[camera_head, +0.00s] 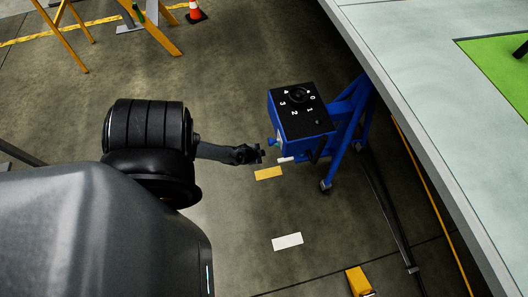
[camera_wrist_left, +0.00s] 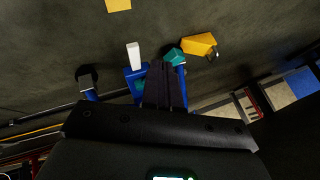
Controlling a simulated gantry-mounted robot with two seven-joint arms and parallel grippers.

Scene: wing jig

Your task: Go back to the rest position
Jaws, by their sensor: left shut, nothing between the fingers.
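My left gripper (camera_head: 258,154) is out in front of my arm, just left of the blue stand's box. Its fingers are together and empty, and they show in the left wrist view (camera_wrist_left: 165,85). The blue stand (camera_head: 345,115) carries a box with a black top (camera_head: 298,110), marked with a dial and the numbers 0 to 4. A small blue knob (camera_head: 271,142) and a white-tipped handle (camera_head: 286,159) stick out of the box near my gripper. I cannot tell whether the fingers touch them. My right gripper is in neither view.
A large pale table or wing surface (camera_head: 420,90) with a green patch (camera_head: 495,70) fills the right side. Yellow trestles (camera_head: 150,25) and an orange cone (camera_head: 195,13) stand at the upper left. Yellow (camera_head: 268,173) and white (camera_head: 287,242) floor marks lie below the gripper.

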